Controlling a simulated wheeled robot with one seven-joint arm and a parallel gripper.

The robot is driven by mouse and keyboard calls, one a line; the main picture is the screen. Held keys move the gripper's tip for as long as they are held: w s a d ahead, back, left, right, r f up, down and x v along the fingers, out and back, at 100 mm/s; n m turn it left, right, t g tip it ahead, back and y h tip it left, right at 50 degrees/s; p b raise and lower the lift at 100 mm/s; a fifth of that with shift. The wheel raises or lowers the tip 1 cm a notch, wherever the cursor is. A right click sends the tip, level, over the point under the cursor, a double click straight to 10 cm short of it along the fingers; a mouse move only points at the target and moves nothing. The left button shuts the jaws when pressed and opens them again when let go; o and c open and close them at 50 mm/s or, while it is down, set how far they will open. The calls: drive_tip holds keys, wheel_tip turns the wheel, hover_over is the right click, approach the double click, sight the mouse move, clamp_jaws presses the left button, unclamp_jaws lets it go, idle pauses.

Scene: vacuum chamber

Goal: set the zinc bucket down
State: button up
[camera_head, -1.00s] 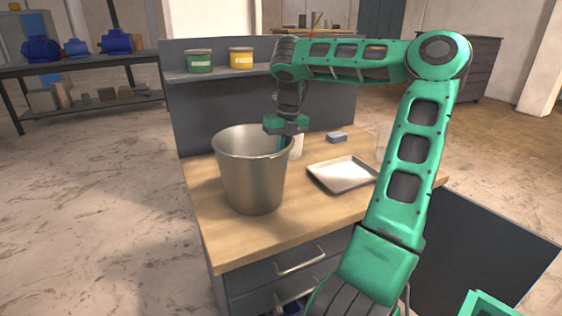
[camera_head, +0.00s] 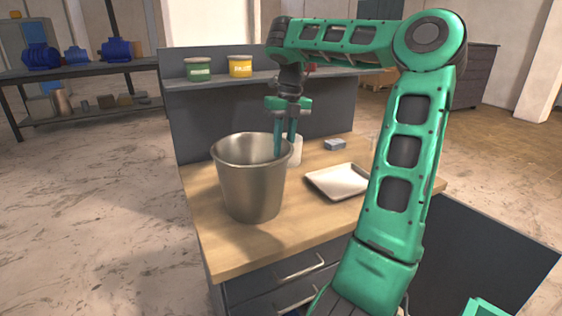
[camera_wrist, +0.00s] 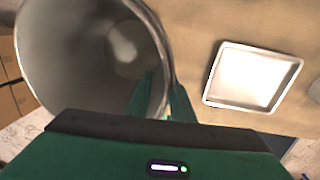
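The zinc bucket (camera_head: 250,190) stands upright on the left part of the wooden worktop (camera_head: 245,258). My gripper (camera_head: 285,150) is above its right rear rim. The fingers are apart, one dipping just inside the bucket and the other outside the rim. In the wrist view, the bucket (camera_wrist: 62,70) fills the upper left, and the fingers of my gripper (camera_wrist: 160,105) show on either side of its rim with a gap. The bucket's inside looks empty apart from a pale blurred patch at its bottom.
A shallow metal tray (camera_head: 338,181) lies right of the bucket. A white cup (camera_head: 298,152) stands close behind the rim, near my outer finger. A grey block (camera_head: 335,144) lies farther back. Green (camera_head: 198,69) and yellow (camera_head: 240,66) cans stand on the shelf behind.

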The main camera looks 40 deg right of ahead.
drive_tip(key=shift+d+r, duration=0.15)
drive_tip(key=shift+r, duration=1)
drive_tip(key=shift+d+r, duration=0.1)
drive_tip(key=shift+r, duration=1.05)
drive_tip(key=shift+a, duration=0.1)
